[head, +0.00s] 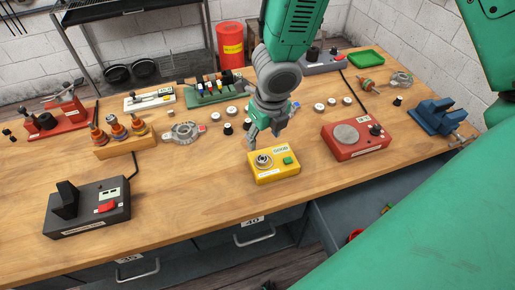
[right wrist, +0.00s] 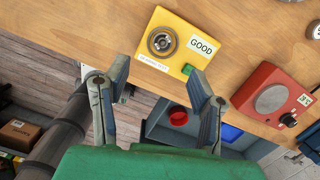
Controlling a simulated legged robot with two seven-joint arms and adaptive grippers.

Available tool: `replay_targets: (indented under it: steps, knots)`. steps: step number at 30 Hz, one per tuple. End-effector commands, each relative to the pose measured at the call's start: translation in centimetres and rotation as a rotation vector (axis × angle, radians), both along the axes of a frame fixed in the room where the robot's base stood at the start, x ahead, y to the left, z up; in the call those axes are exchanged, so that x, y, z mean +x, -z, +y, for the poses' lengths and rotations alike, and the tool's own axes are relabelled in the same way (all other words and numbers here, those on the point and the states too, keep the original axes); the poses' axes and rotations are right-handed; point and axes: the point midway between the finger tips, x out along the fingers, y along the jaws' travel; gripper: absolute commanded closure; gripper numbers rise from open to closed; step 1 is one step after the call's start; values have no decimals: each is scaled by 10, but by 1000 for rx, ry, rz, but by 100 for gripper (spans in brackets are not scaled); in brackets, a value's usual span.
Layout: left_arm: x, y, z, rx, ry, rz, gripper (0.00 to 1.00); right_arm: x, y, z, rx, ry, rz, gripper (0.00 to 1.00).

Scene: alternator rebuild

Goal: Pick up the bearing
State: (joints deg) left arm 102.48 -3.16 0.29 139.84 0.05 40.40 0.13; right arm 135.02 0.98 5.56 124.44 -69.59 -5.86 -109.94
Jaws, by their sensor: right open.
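The bearing (head: 264,160), a small metal ring, sits on the left part of the top of the yellow tester box (head: 285,172). In the right wrist view the bearing (right wrist: 162,41) shows as a round ring with a dark inner band, beside a label reading GOOD. My right gripper (head: 264,132) is just behind and above the tester in the head view. My left gripper is not in view.
A red box (head: 356,140) with a round grey plate stands right of the tester. A black device (head: 88,208) with a red switch is at the front left. Several small round parts lie behind my gripper. The wooden bench (head: 200,198) is clear left of the tester.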

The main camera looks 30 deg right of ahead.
Motion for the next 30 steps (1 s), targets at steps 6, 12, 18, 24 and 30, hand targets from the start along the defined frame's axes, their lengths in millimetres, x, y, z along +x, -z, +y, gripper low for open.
replay_targets:
  steps: [6, 12, 18, 24, 30]
  knots:
    - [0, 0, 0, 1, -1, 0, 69, 4, 17, -7, 9, 4, -4, 49]
    - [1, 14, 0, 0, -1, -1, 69, 8, 44, -10, 18, 8, 2, 49]
    - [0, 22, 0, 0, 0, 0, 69, 10, 55, -7, 14, 8, 0, 49]
    - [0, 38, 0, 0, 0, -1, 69, 10, 77, -4, 13, 9, 1, 49]
    - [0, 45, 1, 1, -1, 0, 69, 13, 102, -5, 13, 7, 1, 49]
